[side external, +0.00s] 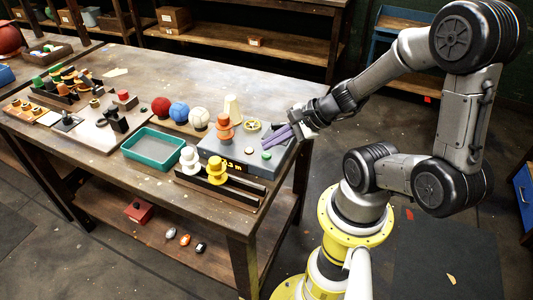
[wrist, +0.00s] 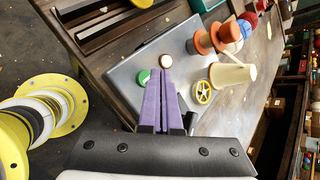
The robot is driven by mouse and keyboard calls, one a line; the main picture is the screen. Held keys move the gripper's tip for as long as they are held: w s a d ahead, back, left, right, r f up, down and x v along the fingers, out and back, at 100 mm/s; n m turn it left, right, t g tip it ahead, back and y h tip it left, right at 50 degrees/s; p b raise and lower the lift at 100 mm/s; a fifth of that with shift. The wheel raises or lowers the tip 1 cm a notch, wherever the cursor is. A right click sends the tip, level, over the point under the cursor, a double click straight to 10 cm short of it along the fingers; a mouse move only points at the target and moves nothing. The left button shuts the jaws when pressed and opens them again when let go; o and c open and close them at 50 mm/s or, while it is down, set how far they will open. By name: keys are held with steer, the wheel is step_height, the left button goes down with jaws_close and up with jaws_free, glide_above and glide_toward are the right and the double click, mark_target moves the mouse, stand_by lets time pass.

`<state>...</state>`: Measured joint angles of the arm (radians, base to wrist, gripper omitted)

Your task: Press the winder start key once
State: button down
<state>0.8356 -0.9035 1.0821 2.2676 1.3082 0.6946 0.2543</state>
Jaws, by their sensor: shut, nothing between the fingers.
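The winder (side external: 235,160) is a grey box on the table's right end, with a yellow reading on its front, an orange spool (side external: 224,128), a cream cone (side external: 232,107) and a yellow handwheel (side external: 251,125). A green round key (side external: 266,155) and a pale round key (side external: 249,151) sit on its top; no label is readable on either. My gripper (side external: 268,142) is shut and empty, its purple fingers reaching in from the right just behind the green key. In the wrist view the fingertips (wrist: 164,75) lie between the green key (wrist: 144,76) and pale key (wrist: 165,61). I see no contact with either key.
White and yellow spools (side external: 215,172) stand on a dark rack before the winder. A teal tray (side external: 153,148) is to its left. Red, blue and white balls (side external: 179,111) sit behind the tray. The table's right edge is close to the winder.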

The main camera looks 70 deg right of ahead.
mark_target(270, 156)
steer(key=shift+r, duration=0.1)
steer(key=shift+r, duration=2.35)
steer(key=shift+a, duration=0.35)
steer(key=s+a+r+n+g+y, duration=0.25)
steer(key=a+r+n, duration=0.35)
steer(key=a+n, duration=0.5)
steer(key=s+d+r+n+h, duration=0.3)
steer(key=s+d+n+h, duration=0.1)
steer(key=n, duration=0.9)
steer(key=shift+s+d+n+g, duration=0.3)
steer(key=shift+s+d+g, duration=0.2)
steer(key=shift+d, duration=0.35)
